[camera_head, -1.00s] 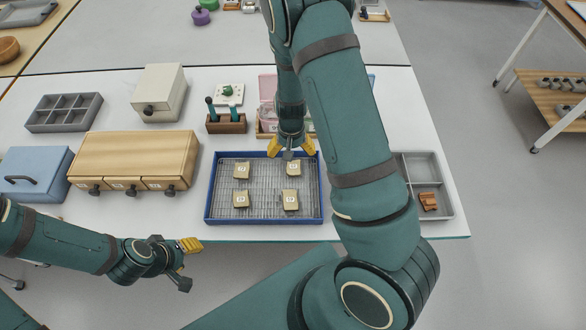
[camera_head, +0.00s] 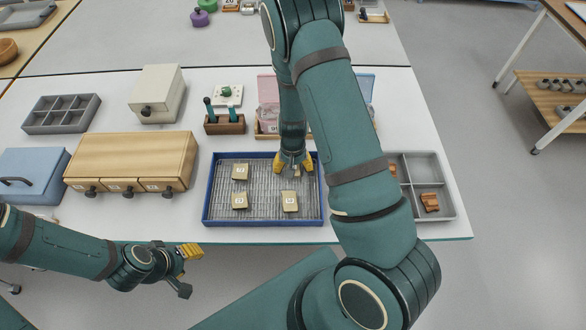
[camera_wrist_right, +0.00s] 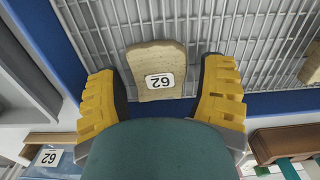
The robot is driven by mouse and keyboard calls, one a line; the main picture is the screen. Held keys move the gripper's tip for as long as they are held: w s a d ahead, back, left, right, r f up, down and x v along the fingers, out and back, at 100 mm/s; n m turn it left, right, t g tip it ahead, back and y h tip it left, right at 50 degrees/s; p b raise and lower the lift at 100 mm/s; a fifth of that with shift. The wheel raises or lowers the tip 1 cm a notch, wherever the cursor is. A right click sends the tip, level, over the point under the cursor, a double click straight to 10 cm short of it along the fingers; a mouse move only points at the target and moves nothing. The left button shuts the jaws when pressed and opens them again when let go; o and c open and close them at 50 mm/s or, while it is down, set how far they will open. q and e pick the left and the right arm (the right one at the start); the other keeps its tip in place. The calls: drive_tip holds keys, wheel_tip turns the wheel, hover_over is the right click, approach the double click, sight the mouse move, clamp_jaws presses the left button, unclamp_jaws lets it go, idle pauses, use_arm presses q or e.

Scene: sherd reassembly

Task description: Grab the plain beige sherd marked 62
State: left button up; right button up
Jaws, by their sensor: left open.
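The beige sherd marked 62 (camera_wrist_right: 157,67) lies on the wire rack of a blue-rimmed tray (camera_head: 263,223). In the right wrist view it sits between the yellow fingers of my right gripper (camera_wrist_right: 160,95), with a small gap on each side. In the head view my right gripper (camera_head: 294,166) is low over the tray's back right, largely hiding that sherd. My left gripper (camera_head: 188,268) is open and empty in front of the table edge, left of the tray.
Three other beige sherds lie on the rack: back left (camera_head: 240,172), front left (camera_head: 239,201) and front right (camera_head: 290,202). A grey divided tray (camera_head: 448,182) with brown pieces stands right. A wooden drawer box (camera_head: 135,155) stands left. Open boxes (camera_head: 266,90) stand behind.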

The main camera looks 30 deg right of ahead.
drive_tip(key=c, duration=0.8)
